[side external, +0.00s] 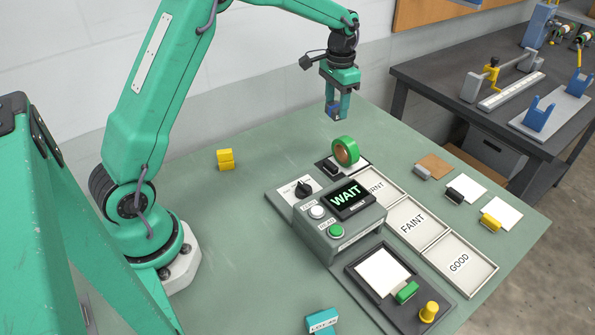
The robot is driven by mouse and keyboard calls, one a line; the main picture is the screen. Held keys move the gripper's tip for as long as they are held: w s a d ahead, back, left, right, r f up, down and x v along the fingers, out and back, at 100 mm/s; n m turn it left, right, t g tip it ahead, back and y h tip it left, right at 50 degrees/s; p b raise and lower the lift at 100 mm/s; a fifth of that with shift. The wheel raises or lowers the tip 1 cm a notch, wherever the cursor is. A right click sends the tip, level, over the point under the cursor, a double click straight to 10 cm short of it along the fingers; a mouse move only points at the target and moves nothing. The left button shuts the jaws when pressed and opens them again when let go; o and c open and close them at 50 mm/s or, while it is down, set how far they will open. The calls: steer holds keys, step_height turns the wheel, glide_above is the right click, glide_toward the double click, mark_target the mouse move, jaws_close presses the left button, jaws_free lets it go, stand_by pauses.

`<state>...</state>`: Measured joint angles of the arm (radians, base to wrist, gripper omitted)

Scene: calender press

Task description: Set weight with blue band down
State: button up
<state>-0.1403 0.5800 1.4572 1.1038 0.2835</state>
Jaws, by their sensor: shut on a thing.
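My gripper (337,108) is in the upper middle of the side external view, above the far part of the green table. It is shut on a small blue thing (334,111), held between the fingertips clear of the table. This looks like the weight with the blue band, but the fingers cover much of it and a separate band cannot be made out. The held thing is above and slightly left of a green ring-shaped roll (341,149).
A control box (340,228) with a WAIT screen stands mid-table. Trays (459,262), one marked GOOD, lie to its right. A dark plate (360,280) with a white sheet and a yellow knob (429,311) is in front.

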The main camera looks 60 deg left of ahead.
steer(key=w+n, duration=0.1)
steer(key=w, duration=0.5)
steer(key=shift+d+f+n, duration=0.15)
steer(key=shift+f+n, duration=0.05)
steer(key=shift+n, duration=0.1)
steer(key=w+a+f, duration=0.1)
steer(key=a+f, duration=0.1)
steer(key=a, duration=0.1)
steer(key=w+a+f, duration=0.1)
steer(key=a+f, duration=0.1)
steer(key=a, duration=0.2)
steer(key=w+a+f, duration=0.1)
steer(key=a+f, duration=0.2)
steer(key=a, duration=0.1)
steer(key=shift+a, duration=0.2)
steer(key=shift+s, duration=0.1)
steer(key=shift+f, duration=2)
steer(key=o, duration=1.3)
steer(key=shift+f, duration=0.2)
